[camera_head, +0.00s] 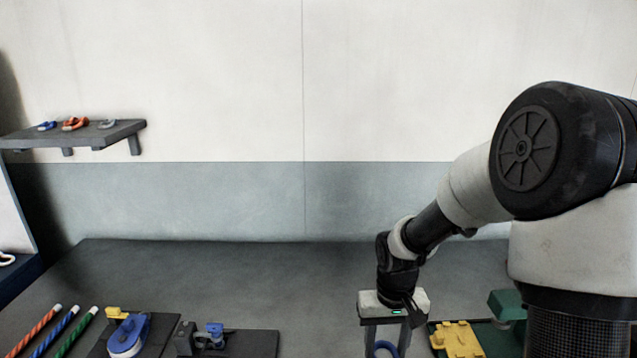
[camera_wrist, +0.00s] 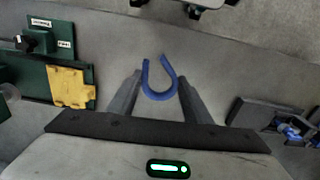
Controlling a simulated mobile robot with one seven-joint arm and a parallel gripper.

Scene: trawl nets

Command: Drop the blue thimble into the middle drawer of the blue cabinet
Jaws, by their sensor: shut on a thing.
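The blue thimble (camera_wrist: 158,95) is a U-shaped piece between the two fingers of my gripper (camera_wrist: 160,82) in the wrist view. The fingers are shut on it, and its open end points away from the palm. In the head view my gripper (camera_head: 387,336) hangs at the bottom, right of the middle, with part of the thimble (camera_head: 383,346) showing between the fingers. The fingertips reach the picture's lower edge there. A dark blue body (camera_head: 18,277) at the left edge may be part of the blue cabinet. I cannot make out its drawers.
A wall shelf (camera_head: 75,132) at upper left bears small blue, red and grey pieces. Striped rods (camera_head: 62,330), a blue tool with a yellow part (camera_head: 128,335) and a dark fixture (camera_head: 250,342) lie front left. A green fixture with a yellow block (camera_head: 455,338) stands right of my gripper.

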